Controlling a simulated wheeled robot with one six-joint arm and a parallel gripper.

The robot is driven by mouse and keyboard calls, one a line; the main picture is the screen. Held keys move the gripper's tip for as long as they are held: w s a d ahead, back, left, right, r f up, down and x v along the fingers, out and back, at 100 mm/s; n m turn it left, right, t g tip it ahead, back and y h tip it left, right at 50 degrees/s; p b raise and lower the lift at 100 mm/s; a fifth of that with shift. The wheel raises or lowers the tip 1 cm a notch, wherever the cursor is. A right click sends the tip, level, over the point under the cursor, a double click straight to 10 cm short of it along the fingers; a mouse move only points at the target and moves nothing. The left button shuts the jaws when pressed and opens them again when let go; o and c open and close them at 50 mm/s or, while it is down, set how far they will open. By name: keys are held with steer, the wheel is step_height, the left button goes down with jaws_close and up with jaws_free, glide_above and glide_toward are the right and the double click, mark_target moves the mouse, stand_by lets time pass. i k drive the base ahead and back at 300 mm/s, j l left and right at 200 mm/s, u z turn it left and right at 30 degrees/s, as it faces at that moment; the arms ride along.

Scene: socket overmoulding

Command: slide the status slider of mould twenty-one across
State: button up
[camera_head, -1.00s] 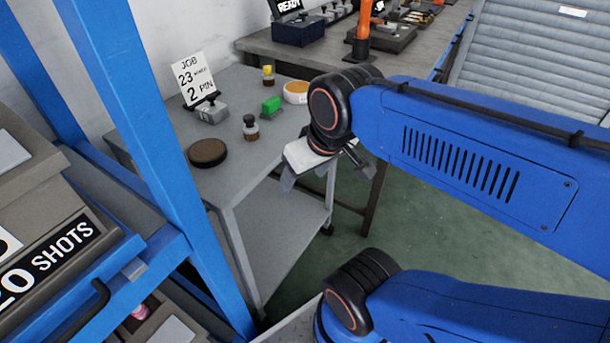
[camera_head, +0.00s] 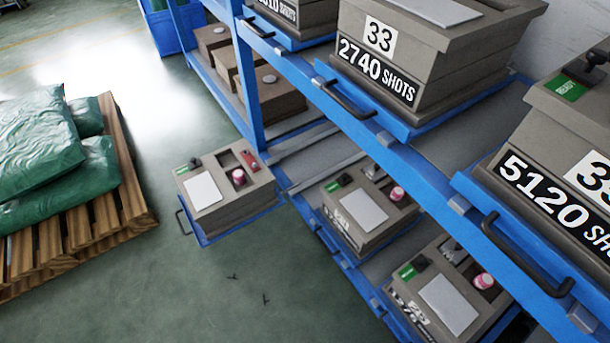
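No mould in the head view shows a readable twenty-one. A grey mould (camera_head: 212,217) sits low on a pulled-out blue drawer, its number not visible. Its top carries a white plate (camera_head: 202,192), a small black knob (camera_head: 194,163) near the far left corner, a pink-capped bottle (camera_head: 239,177) in a recess and a small red part (camera_head: 251,160). Two more moulds on the low shelf have a black knob beside a green patch: the middle one (camera_head: 348,237) and the nearer one (camera_head: 467,325). I cannot tell which mould is twenty-one. My gripper is out of view.
Upper shelf moulds read 33 with 2740 shots (camera_head: 440,70) and 5120 shots (camera_head: 520,110). The blue rack (camera_head: 420,165) fills the right. Green sacks (camera_head: 40,150) lie on a wooden pallet (camera_head: 125,190) at left. Green floor (camera_head: 225,290) is open in front of the pulled-out drawer.

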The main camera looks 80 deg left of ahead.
mark_target(194, 163)
steer(key=k+u, duration=0.1)
steer(key=u, duration=1.3)
steer(key=i+l+u, duration=0.1)
steer(key=u, duration=1.95)
